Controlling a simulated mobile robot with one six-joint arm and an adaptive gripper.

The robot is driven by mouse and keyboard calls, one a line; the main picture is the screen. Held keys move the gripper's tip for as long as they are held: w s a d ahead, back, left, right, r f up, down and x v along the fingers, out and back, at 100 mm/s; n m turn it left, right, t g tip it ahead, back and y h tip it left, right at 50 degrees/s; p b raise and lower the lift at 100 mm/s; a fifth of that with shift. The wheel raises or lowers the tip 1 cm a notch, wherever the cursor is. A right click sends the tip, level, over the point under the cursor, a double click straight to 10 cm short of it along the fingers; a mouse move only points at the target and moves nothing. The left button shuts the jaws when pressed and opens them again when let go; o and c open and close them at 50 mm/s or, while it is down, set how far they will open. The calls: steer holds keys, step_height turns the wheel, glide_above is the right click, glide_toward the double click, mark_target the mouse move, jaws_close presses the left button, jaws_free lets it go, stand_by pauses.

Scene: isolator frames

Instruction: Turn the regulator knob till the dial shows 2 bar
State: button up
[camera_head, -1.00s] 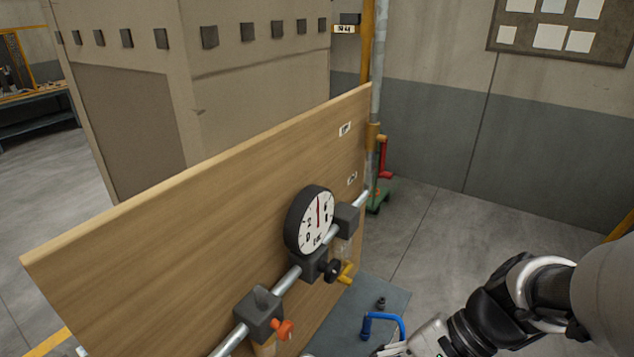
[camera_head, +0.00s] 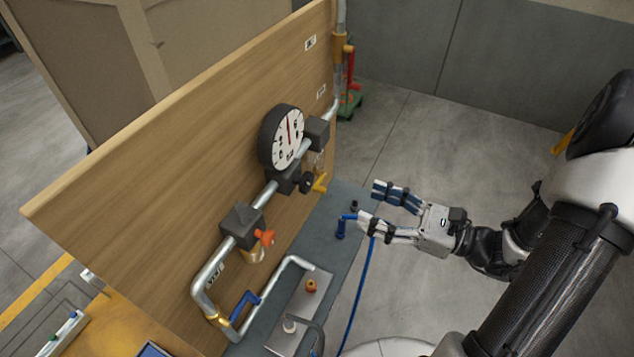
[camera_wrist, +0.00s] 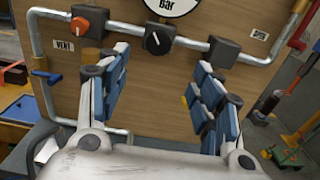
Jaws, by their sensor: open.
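The round white dial (camera_head: 287,137) with a black rim and a red needle is on the wooden panel; its reading is too small to tell. The black regulator knob (camera_head: 306,182) sits on a dark block just below the dial. In the wrist view the knob (camera_wrist: 155,41) lies ahead, between my fingers, with a white mark on its face; only the dial's lower edge (camera_wrist: 170,6) with "bar" shows there. My gripper (camera_head: 368,205) is open and empty, to the right of the knob and apart from it. Its blue-padded fingers (camera_wrist: 160,97) are spread.
An orange knob (camera_head: 264,237) marks the VENT block to the left. A blue-handled valve (camera_head: 244,304), pipes and a grey bench (camera_head: 335,225) lie below. A blue hose (camera_head: 357,290) hangs near my gripper.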

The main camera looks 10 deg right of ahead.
mark_target(310, 182)
steer(key=x, duration=1.3)
steer(key=shift+w+a, duration=0.1)
steer(key=shift+a, duration=0.05)
steer(key=shift+c, duration=0.3)
steer(key=c, duration=1)
